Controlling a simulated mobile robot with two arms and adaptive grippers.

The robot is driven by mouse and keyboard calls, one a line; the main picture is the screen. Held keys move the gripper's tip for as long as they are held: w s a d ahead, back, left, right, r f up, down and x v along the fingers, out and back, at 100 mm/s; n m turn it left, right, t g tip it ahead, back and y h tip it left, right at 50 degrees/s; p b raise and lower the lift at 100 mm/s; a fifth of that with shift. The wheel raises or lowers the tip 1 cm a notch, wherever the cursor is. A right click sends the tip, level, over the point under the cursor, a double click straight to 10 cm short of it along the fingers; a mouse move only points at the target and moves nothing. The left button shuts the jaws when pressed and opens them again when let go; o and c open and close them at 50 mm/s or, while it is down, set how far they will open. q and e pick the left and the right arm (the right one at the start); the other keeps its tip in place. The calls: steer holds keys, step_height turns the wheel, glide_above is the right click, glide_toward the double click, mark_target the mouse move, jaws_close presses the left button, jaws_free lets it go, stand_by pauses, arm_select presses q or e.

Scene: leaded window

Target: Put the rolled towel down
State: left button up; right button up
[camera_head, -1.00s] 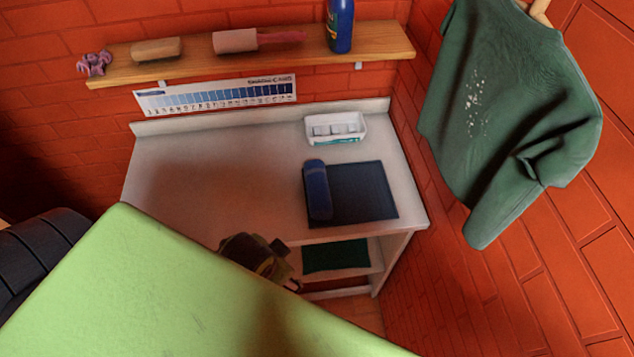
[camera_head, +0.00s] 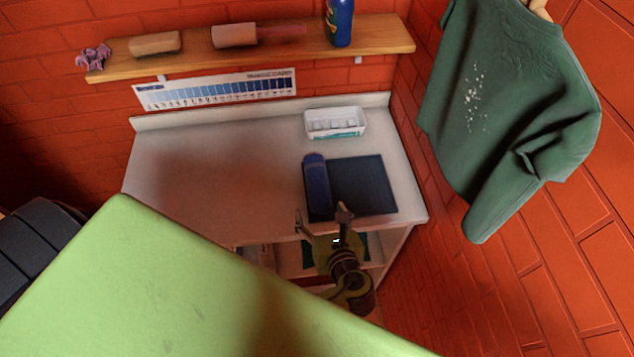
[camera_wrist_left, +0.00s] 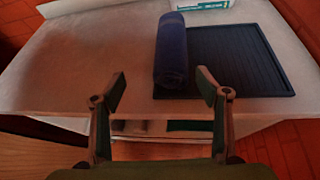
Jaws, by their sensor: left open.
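The rolled towel (camera_head: 316,185) is a dark blue roll. It lies on the left part of a dark blue ridged mat (camera_head: 363,186) on the white counter. It also shows in the left wrist view (camera_wrist_left: 171,50), pointing away from me. My left gripper (camera_head: 322,217) is open and empty at the counter's front edge, close to the roll's near end. In the left wrist view its two fingers (camera_wrist_left: 160,88) stand apart on either side of the roll's near end, with nothing between them. My right gripper is not in view.
A white box (camera_head: 335,123) stands on the counter (camera_head: 220,170) behind the mat. The counter's left side is clear. A shelf (camera_head: 270,45) with a bottle (camera_head: 339,22) hangs above. A green shirt (camera_head: 505,110) hangs at the right wall. A large green surface (camera_head: 150,290) fills the lower left.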

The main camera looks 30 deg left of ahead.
mark_target(320, 190)
arm_select(q)
steer(key=shift+w+d+r+m+t, duration=0.2)
steer(key=shift+w+d+m, duration=0.15)
steer(key=shift+m, duration=0.15)
steer(key=shift+w+d+r+m+t, duration=0.1)
steer(key=shift+w+d+m+t, duration=0.1)
steer(key=shift+w+d+m, duration=0.25)
steer(key=b+x, duration=0.3)
steer(key=x, duration=0.4)
steer(key=shift+a+f, duration=0.2)
steer(key=shift+w+a+f, duration=0.1)
steer(key=shift+w+a, duration=0.25)
steer(key=shift+w, duration=0.05)
steer(key=shift+w+a+f+b, duration=0.2)
steer(key=shift+b, duration=0.5)
steer(key=b+x, duration=0.3)
steer(key=x, duration=0.1)
steer(key=shift+w+f, duration=0.1)
steer(key=shift+w, duration=0.05)
steer(key=c, duration=1.4)
steer(key=shift+o, duration=0.2)
